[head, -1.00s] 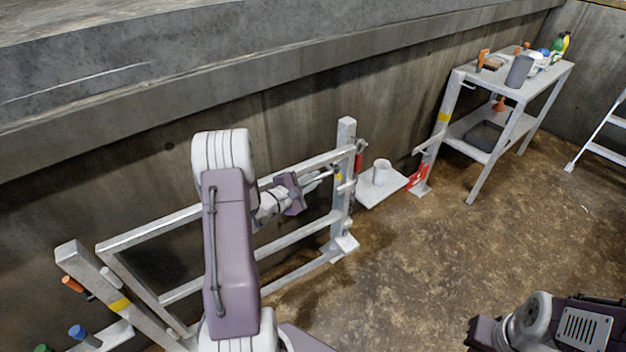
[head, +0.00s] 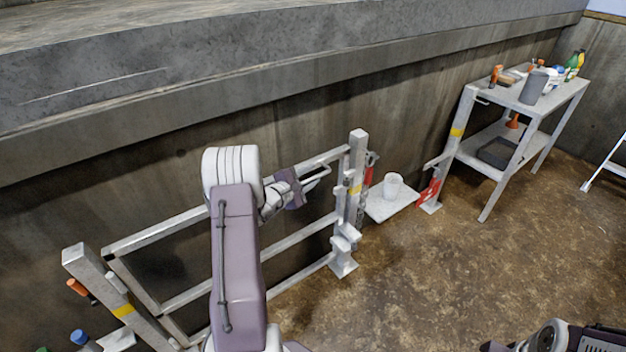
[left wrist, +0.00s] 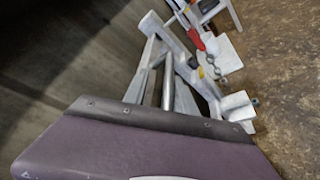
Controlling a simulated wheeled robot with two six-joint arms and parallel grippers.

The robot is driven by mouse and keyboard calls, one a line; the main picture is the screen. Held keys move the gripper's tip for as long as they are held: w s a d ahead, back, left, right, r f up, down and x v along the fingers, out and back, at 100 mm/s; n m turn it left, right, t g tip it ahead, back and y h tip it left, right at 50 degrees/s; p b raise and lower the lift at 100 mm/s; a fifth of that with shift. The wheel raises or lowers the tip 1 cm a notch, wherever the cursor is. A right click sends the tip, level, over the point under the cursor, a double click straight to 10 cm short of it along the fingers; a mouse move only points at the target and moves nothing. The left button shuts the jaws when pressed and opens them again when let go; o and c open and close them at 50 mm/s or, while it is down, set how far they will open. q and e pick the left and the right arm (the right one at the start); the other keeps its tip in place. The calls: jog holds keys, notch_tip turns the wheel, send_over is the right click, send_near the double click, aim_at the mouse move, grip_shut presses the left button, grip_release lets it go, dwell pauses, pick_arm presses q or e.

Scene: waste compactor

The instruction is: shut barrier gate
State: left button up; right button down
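The barrier gate (head: 185,223) is a pale metal frame of rails in front of the concrete wall. Its left end is beside the left post (head: 90,268), and its free end is close beside the right post (head: 357,195); I cannot tell whether it is latched. My left gripper (head: 320,178) is near the gate's upper rail, left of the right post. Its fingers look apart, with nothing clearly held. The left wrist view shows gate bars (left wrist: 147,78) beyond the gripper body. My left arm hides part of the gate. My right gripper is out of view.
A shelf table (head: 505,97) with tools stands at the back right.

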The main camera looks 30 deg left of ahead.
pick_arm(q)
jog(key=shift+s+f, duration=0.1)
jog(key=shift+f, duration=0.05)
dwell(0.3)
jog(key=v, duration=0.9)
jog(key=shift+p, duration=0.3)
jog(key=shift+d, duration=0.1)
